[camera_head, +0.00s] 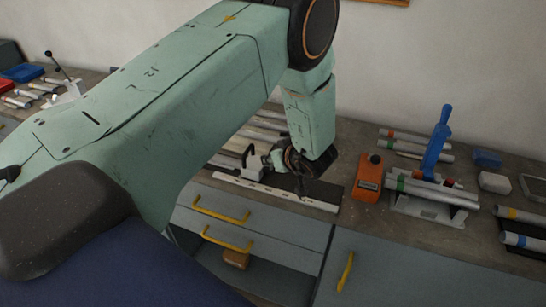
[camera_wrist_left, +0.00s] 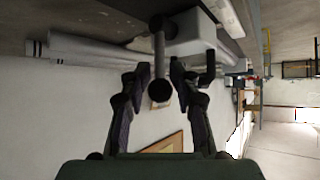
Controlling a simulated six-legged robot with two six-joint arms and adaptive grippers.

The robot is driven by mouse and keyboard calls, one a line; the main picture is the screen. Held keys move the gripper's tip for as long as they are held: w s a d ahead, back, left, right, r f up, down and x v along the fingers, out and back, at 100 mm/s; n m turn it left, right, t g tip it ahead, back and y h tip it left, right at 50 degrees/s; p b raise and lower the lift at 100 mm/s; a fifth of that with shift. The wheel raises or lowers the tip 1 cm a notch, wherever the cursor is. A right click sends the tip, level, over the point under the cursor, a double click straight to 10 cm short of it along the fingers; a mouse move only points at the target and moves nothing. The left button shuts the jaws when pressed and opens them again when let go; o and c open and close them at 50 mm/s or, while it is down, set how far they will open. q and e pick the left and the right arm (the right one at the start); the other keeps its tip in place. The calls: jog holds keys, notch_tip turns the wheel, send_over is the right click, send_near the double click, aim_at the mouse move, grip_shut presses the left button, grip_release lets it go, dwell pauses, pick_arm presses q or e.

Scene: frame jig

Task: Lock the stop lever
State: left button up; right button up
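The stop lever, a grey rod with a dark round knob (camera_wrist_left: 159,88), shows in the left wrist view and comes out of a pale block (camera_wrist_left: 195,35). My left gripper (camera_wrist_left: 160,72) has its two dark fingers spread on either side of the rod, with gaps visible on both sides. In the head view my left gripper (camera_head: 305,170) hangs low over the bench beside the stop's pale block (camera_head: 249,158), at a white ruled strip (camera_head: 275,191). My left arm hides part of the jig. My right gripper is not in view.
An orange box (camera_head: 369,178) and a clamp with a blue handle (camera_head: 437,140) stand right of my gripper. Several metal tubes lie on the bench. Drawers with yellow handles (camera_head: 221,210) are below the front edge. A wall rises behind.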

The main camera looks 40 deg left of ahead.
pick_arm(q)
jog(key=shift+d, duration=0.1)
jog(key=v, duration=0.7)
jog(key=shift+r, duration=0.15)
dwell(0.3)
jog(key=shift+s, duration=0.25)
